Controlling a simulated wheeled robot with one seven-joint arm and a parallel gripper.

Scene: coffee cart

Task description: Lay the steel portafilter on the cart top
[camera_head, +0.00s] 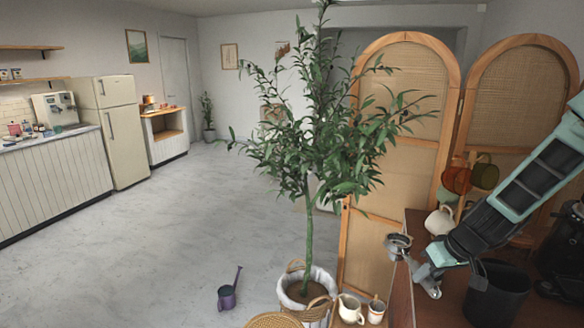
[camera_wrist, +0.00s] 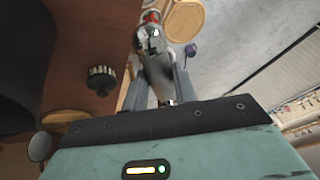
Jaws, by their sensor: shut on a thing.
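The steel portafilter (camera_head: 398,245) is held in my gripper (camera_head: 428,281), at the left edge of the brown cart top (camera_head: 455,290). Its round metal basket end points away from the arm. In the wrist view the portafilter (camera_wrist: 151,45) runs up from between the two fingers of my gripper (camera_wrist: 158,88), which are shut on its dark handle. The cart top (camera_wrist: 100,25) lies to the left in that view. I cannot tell how high the portafilter is above the surface. My arm hides part of the cart top in the head view.
A black bin (camera_head: 496,292) and a white mug (camera_head: 440,220) stand on the cart. A dark ridged round object (camera_wrist: 102,78) sits on it in the wrist view. Mugs (camera_head: 457,177) hang behind. A potted tree (camera_head: 307,285) and a cream pitcher (camera_head: 350,308) are left of it.

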